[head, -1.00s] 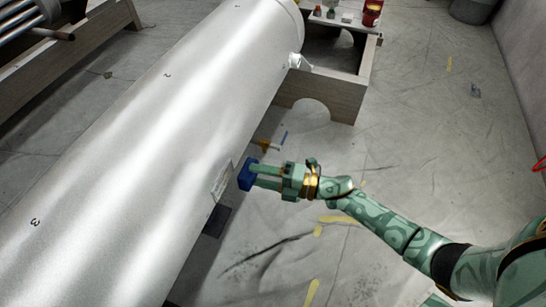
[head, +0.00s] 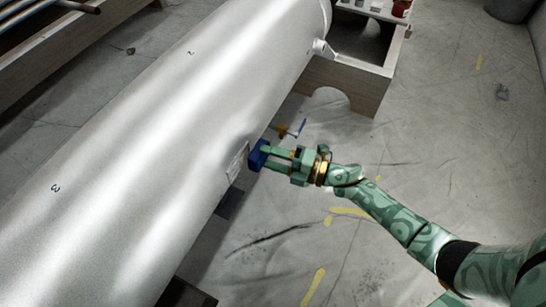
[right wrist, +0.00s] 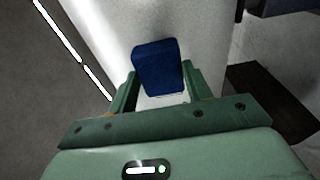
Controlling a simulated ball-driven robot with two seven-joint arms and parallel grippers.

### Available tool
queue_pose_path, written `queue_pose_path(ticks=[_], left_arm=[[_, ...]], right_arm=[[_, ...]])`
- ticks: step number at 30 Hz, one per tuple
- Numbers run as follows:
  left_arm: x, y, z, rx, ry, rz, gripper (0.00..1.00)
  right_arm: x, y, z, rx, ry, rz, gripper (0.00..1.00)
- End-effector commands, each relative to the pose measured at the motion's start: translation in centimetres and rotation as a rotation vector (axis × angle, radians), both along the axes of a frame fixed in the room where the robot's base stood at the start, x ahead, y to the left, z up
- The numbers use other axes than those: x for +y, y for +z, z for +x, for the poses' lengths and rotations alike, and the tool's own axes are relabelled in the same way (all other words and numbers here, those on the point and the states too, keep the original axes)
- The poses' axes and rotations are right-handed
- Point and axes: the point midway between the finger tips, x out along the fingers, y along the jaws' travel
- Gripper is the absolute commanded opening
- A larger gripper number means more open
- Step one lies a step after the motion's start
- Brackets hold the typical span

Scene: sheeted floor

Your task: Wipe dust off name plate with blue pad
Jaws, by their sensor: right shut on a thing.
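The blue pad (head: 258,155) is held between the fingers of my right gripper (head: 268,156). In the right wrist view the blue pad (right wrist: 158,68) sits between the two green fingers (right wrist: 160,88), in front of the pale tank surface. The name plate (head: 238,162) is a small greyish rectangle on the lower right side of the big silver tank (head: 150,130). The pad is at the plate's upper right edge; I cannot tell whether they touch. Dust on the plate is too small to make out. My left gripper is not in view.
A wooden cradle (head: 345,80) supports the tank's far end, with small items on a board behind it. Pipes lie at the upper left. The floor (head: 440,150) at right is mostly clear.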

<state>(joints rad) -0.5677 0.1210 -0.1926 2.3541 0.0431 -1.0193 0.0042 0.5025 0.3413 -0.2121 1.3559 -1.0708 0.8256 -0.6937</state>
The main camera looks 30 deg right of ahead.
Motion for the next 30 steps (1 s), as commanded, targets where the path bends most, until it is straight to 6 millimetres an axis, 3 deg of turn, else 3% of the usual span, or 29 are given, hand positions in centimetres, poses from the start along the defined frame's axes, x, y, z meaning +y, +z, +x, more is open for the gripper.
queue_pose_path(ticks=[30], left_arm=[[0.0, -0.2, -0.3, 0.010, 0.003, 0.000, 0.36]], right_arm=[[1.4, 0.1, 1.0, 0.000, 0.001, 0.001, 0.31]])
